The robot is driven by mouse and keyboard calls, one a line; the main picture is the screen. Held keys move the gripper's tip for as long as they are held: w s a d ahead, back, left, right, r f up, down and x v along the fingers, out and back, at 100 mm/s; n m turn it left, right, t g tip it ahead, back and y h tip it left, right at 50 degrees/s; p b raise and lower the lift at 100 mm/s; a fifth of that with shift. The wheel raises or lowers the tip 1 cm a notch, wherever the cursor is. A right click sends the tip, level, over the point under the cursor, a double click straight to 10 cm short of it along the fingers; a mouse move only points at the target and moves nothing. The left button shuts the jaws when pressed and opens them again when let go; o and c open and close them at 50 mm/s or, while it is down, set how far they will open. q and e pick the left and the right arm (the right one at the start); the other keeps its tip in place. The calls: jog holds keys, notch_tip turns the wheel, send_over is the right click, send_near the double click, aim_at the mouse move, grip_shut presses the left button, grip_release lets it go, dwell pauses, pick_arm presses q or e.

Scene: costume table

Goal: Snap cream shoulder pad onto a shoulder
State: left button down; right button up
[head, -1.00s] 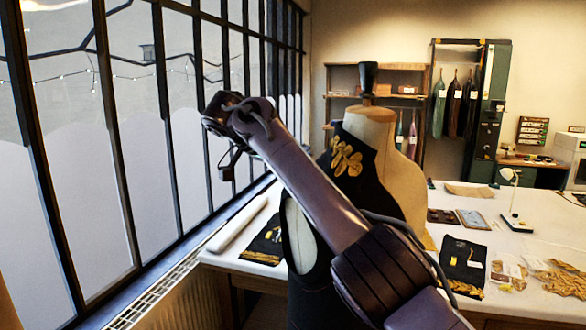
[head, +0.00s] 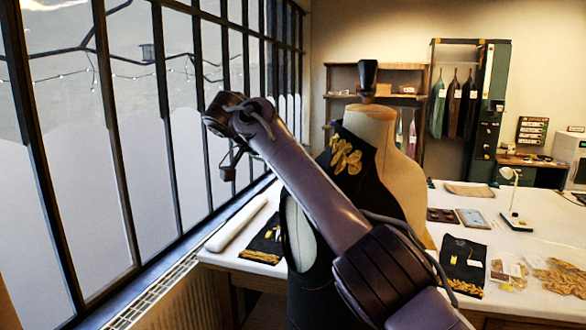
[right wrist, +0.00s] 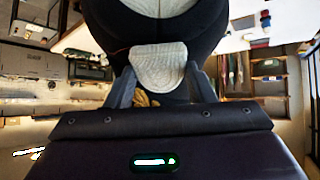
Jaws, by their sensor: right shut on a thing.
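A cream quilted shoulder pad (right wrist: 158,66) shows in the right wrist view between the two fingers of my right gripper (right wrist: 162,84), which is shut on it. The pad is in front of a dress form (right wrist: 150,8) in a dark garment; whether it touches the form cannot be told. In the head view the dress form (head: 401,182) stands behind my right arm. Its dark garment (head: 352,172) has gold trim on one shoulder, and the other shoulder is bare cream. My arm hides part of the torso. The pad cannot be made out in the head view. My left gripper is not in view.
A white table (head: 541,235) behind the form holds folded dark garments (head: 463,262), gold trim pieces (head: 562,277), trays and a small lamp (head: 513,200). A window wall (head: 165,150) runs along the left. Shelves and a clothes rack stand at the back.

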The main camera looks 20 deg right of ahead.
jog(key=shift+d+f, duration=0.15)
jog(key=shift+f, duration=0.15)
dwell(0.4)
jog(key=o, duration=1)
jog(key=shift+w, duration=0.1)
jog(key=shift+o, duration=0.3)
jog(key=o, duration=0.4)
